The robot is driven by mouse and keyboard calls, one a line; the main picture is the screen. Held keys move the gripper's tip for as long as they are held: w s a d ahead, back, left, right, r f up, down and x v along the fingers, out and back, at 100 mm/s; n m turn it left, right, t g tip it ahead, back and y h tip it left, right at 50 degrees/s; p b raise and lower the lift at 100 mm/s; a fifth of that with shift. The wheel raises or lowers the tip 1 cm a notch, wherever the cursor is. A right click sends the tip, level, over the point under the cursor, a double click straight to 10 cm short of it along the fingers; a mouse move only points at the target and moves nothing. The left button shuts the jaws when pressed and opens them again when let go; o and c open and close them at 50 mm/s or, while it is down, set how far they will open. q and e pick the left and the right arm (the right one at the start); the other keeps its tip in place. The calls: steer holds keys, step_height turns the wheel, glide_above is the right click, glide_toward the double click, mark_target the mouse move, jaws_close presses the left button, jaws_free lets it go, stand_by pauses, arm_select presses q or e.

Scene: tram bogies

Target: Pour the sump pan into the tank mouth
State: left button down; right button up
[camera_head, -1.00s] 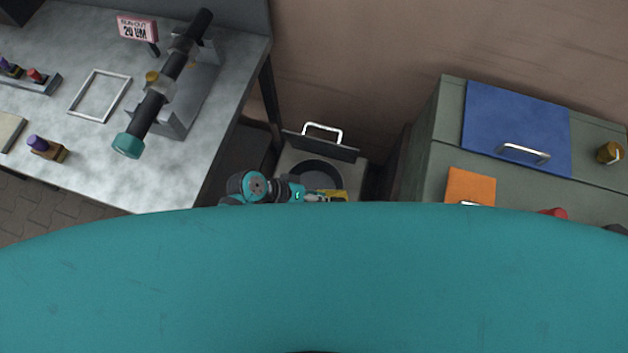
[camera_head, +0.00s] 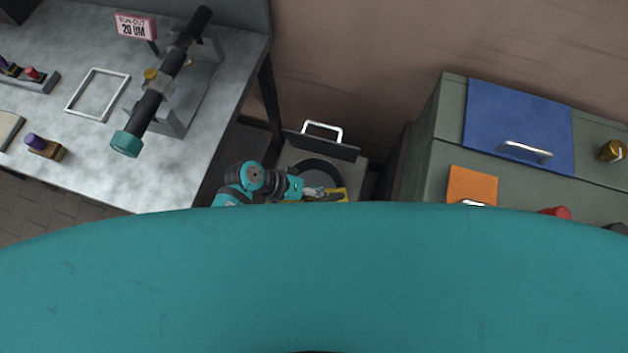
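The tank (camera_head: 354,175) is a pale box standing low on the floor between bench and cabinet. Its round, dark-rimmed mouth (camera_head: 322,165) faces up, and its dark lid (camera_head: 336,148) with a bright handle stands up behind it. My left gripper (camera_head: 322,194) is over the near side of the mouth. It is shut on the yellow sump pan (camera_head: 343,193), of which only a small part shows beside the fingers. My teal body hides the rest of the pan and the tank's near side. The pan's contents cannot be seen. My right gripper is not in view.
A grey bench (camera_head: 60,185) on the left carries a dark shaft (camera_head: 160,95) on a stand, a sign (camera_head: 136,25) and a metal frame (camera_head: 98,94). A green cabinet (camera_head: 445,140) with a blue panel (camera_head: 515,125) stands close on the right. The tank's gap is narrow.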

arm_select(q)
steer(key=shift+w+a+f+g+b, duration=0.15)
steer(key=shift+w+g+b, duration=0.25)
steer(key=shift+w+b, duration=0.25)
stand_by(0.5)
steer(key=shift+n+g, duration=0.5)
steer(key=shift+g, duration=0.2)
steer(key=shift+w+a+f+b, duration=0.15)
steer(key=shift+w+b, duration=0.2)
steer(key=shift+w, duration=0.3)
steer(key=shift+w+a+f+b, duration=0.1)
steer(key=shift+w+b, duration=0.2)
steer(key=shift+w, duration=0.4)
steer(key=shift+w+a+f+b, duration=0.15)
steer(key=shift+w+b, duration=0.2)
steer(key=shift+w, duration=0.3)
steer(key=shift+w+h, duration=0.2)
steer(key=shift+h, duration=0.1)
steer(key=shift+w+a+r+n+g+b, duration=0.1)
steer(key=shift+w+a+n+g+b, duration=0.15)
steer(key=shift+w+b, duration=0.3)
steer(key=shift+w+r+n+g+b, duration=0.15)
steer(key=shift+w+g+b, duration=0.2)
steer(key=shift+w, duration=0.35)
